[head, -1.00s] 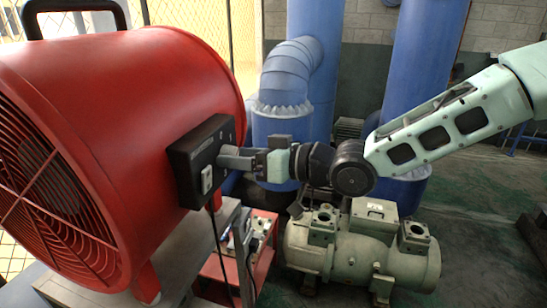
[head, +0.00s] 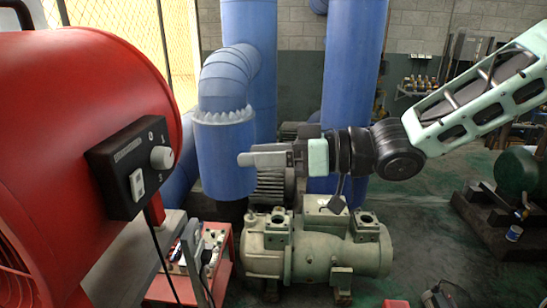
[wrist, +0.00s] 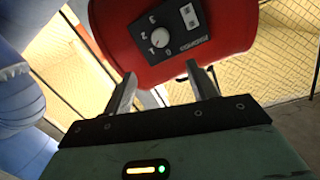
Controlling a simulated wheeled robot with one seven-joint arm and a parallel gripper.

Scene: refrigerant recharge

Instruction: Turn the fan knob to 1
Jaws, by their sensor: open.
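The red fan (head: 90,100) stands at the left with a black control box (head: 125,165) on its side. The pale round fan knob (head: 161,158) sticks out of the box. In the wrist view the knob (wrist: 160,37) has numbers around it, including 0, 2 and 3; I cannot clearly tell which one it points to. My gripper (head: 245,159) is to the right of the box, apart from the knob and empty. In the wrist view its fingers (wrist: 160,78) are spread, with the box beyond them.
Blue pipes (head: 226,150) stand behind my gripper. A green-grey compressor (head: 315,250) and a red cart (head: 222,270) are below. The space between gripper and box is clear.

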